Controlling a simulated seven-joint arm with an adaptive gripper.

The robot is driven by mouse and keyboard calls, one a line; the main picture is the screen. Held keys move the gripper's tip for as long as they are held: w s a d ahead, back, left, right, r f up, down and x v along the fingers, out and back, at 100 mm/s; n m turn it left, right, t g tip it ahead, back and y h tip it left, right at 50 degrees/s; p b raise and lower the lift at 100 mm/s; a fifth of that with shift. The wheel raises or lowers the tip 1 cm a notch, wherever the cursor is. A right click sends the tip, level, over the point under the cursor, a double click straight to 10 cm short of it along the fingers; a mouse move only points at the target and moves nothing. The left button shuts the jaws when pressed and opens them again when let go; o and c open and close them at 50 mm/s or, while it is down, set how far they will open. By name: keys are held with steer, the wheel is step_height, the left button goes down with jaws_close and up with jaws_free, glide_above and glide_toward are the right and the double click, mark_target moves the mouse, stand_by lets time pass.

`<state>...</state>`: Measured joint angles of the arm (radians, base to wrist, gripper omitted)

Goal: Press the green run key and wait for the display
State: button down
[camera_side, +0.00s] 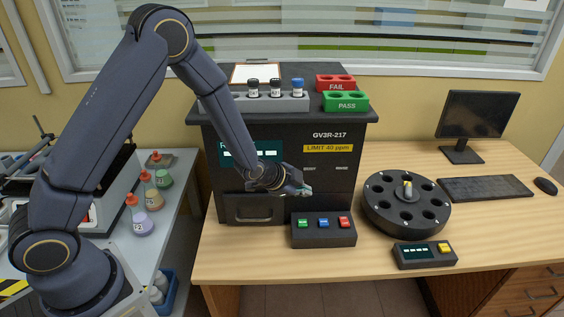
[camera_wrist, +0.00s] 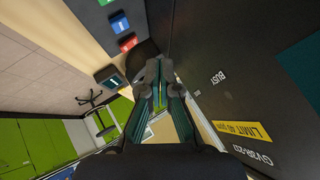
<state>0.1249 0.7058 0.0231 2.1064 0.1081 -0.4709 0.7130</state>
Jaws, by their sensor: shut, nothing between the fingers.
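The green key (camera_side: 303,223) is the leftmost of three keys on a black key box (camera_side: 324,238) in front of the analyser, beside a blue and a red key. In the wrist view the green key (camera_wrist: 106,2) is cut by the top edge. My gripper (camera_side: 303,191) is shut and empty, in front of the analyser's face and above the key box, apart from the keys. Its fingers also show in the wrist view (camera_wrist: 157,75). The analyser's teal display (camera_side: 238,153) is partly hidden by my arm; its lettering cannot be fully read.
The dark analyser (camera_side: 335,190) carries a vial rack (camera_side: 262,104), a red FAIL block (camera_side: 335,83) and a green PASS block (camera_side: 346,101). A black carousel (camera_side: 405,213) and a small unit with a yellow key (camera_side: 413,263) stand to the right. The table front is clear.

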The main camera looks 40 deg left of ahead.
mark_target(301, 224)
steer(key=shift+f, duration=0.25)
steer(key=shift+f, duration=4.3)
steer(key=shift+f, duration=0.1)
steer(key=shift+f, duration=0.35)
steer(key=shift+f, duration=0.5)
steer(key=shift+r, duration=0.95)
steer(key=shift+r, duration=2.5)
